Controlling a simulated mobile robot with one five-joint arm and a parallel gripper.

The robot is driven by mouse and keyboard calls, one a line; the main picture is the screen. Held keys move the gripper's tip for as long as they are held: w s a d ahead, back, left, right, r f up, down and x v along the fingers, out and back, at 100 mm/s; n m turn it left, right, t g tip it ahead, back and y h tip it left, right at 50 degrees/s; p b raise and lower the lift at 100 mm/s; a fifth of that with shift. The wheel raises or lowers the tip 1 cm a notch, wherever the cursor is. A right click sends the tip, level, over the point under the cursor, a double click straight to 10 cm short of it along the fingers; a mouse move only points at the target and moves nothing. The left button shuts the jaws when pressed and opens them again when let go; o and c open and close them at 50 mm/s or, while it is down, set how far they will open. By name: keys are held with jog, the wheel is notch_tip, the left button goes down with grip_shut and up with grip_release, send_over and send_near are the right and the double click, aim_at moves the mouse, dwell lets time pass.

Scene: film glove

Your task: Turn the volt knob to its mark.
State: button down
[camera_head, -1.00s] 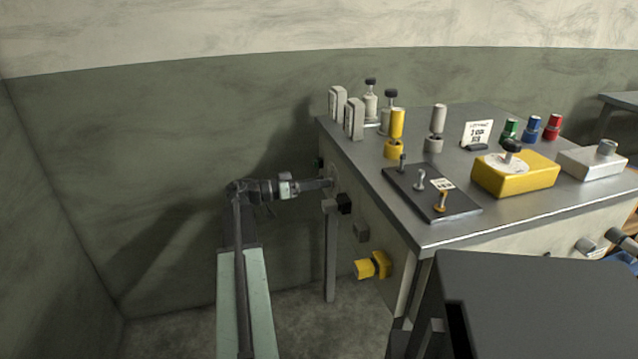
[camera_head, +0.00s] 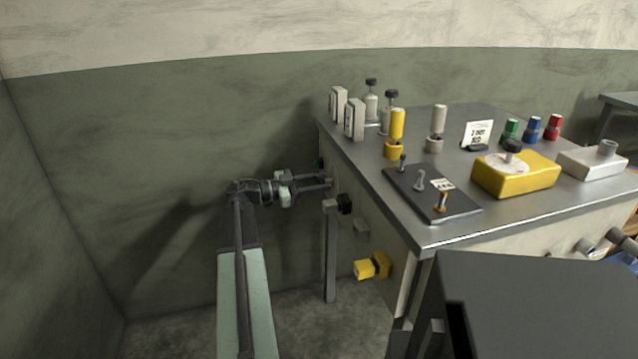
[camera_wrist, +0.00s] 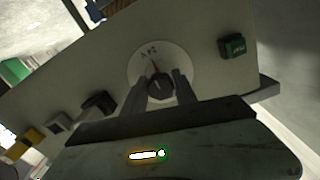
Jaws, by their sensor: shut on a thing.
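The volt knob is a dark round knob (camera_wrist: 160,87) on a pale round dial (camera_wrist: 178,58) on the bench's side panel. The dial carries small dark markings and a thin red line above the knob, slanting up and left in the wrist view. The lettering is too small to read. My gripper (camera_wrist: 164,82) is shut on the knob, one finger on each side of it. In the head view my gripper (camera_head: 329,183) reaches the panel near its far end, and the knob is hidden or too small to make out there.
A green button (camera_wrist: 233,46) sits right of the dial in the wrist view. A black knob (camera_wrist: 98,103), a grey one (camera_wrist: 60,122) and a yellow one (camera_wrist: 30,137) line the panel to the left. The bench top (camera_head: 400,232) holds several fittings. The wall is behind my arm.

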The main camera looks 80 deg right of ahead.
jog(key=shift+w+d, duration=0.1)
jog(key=shift+w, duration=0.05)
dwell(0.3)
jog(key=c, duration=1)
grip_release()
jog(key=v, duration=0.7)
jog(key=shift+w+a, duration=0.25)
jog(key=shift+w, duration=0.05)
